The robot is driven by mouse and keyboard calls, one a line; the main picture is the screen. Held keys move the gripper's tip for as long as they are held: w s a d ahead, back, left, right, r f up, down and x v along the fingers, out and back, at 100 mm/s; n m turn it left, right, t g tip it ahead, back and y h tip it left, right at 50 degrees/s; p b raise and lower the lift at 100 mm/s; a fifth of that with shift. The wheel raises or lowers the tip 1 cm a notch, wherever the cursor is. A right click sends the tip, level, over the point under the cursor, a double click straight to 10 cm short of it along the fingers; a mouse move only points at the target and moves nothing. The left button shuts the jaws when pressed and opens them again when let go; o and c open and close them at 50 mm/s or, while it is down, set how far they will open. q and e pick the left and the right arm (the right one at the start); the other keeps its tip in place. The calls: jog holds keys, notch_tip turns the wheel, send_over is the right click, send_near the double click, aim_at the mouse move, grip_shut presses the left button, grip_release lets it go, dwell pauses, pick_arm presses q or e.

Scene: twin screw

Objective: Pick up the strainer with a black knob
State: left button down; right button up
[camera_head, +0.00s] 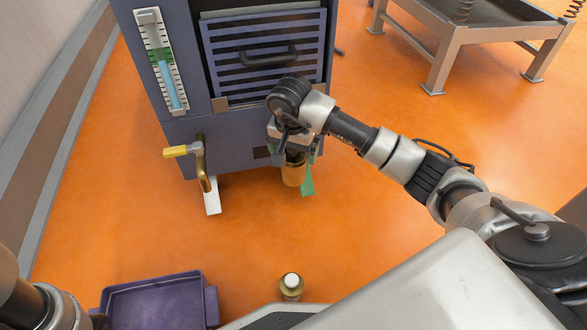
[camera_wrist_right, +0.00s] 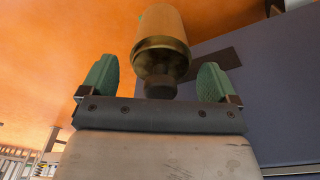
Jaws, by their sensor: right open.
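The strainer is a brass-coloured cylinder (camera_head: 293,174) with a black knob (camera_wrist_right: 160,88). It is at the lower front of the blue-grey machine, below my right gripper (camera_head: 291,151). In the right wrist view the strainer's brass body (camera_wrist_right: 160,35) points away from the gripper, with its knob toward the palm. My right gripper (camera_wrist_right: 158,80) is open, with one green finger on each side of the knob and a visible gap on both sides. My left gripper is out of view; only part of my left arm shows at the lower left.
The blue-grey machine (camera_head: 235,130) has a pipe with a yellow handle (camera_head: 176,151) left of the strainer. A purple tray (camera_head: 211,305) and a small brass piece with a white top (camera_head: 291,285) are in front. A metal table (camera_head: 456,57) stands back right. Orange floor lies open between.

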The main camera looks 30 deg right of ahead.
jog(key=shift+r, duration=0.1)
jog(key=c, duration=1.3)
